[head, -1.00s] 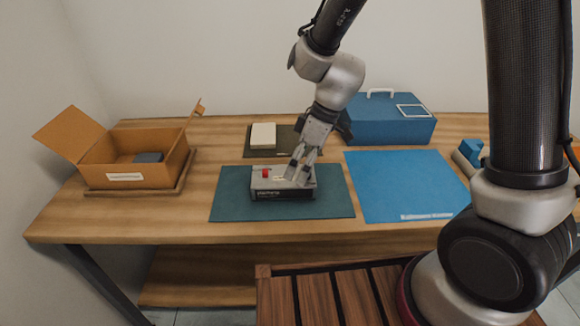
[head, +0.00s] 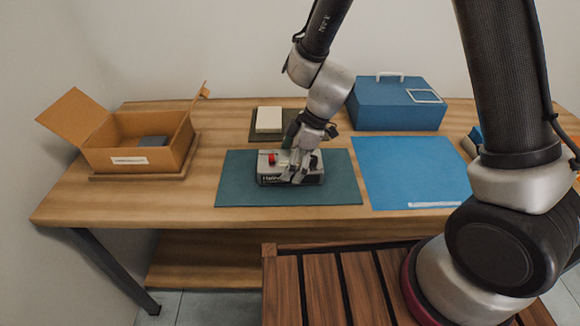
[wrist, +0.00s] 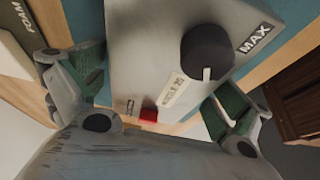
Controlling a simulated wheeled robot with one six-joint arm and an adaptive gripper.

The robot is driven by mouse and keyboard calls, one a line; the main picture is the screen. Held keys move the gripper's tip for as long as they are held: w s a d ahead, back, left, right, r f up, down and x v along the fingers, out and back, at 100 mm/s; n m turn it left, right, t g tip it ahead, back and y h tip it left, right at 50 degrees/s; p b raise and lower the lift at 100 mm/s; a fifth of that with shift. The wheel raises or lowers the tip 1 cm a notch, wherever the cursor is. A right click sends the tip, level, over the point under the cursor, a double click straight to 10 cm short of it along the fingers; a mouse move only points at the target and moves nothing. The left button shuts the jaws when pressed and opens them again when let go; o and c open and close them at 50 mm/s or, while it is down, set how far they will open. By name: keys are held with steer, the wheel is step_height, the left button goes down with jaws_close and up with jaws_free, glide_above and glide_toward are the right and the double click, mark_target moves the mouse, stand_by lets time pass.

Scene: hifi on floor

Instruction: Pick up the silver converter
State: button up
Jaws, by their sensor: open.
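The silver converter (head: 267,176) is a grey box with a red switch, lying on the dark teal mat on the table. In the wrist view its top (wrist: 150,50) fills the middle, with a black knob, a red switch and a "MAX" label. My gripper (head: 297,177) is over the converter's right part in the head view. In the wrist view my gripper (wrist: 155,95) is open, with one green-padded finger on each side of the converter. I cannot tell whether the fingers touch it. My gripper hides part of the converter in the head view.
An open cardboard box (head: 128,160) with a dark item inside stands at the left. A white block (head: 269,119) lies on a dark pad behind the converter. A blue case (head: 396,108) stands at the back right. A blue mat (head: 410,172) lies clear at the right.

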steer(key=shift+a+f, duration=0.1)
steer(key=shift+f, duration=0.1)
steer(key=c, duration=1.6)
steer(key=shift+c, duration=0.2)
steer(key=shift+r, duration=0.15)
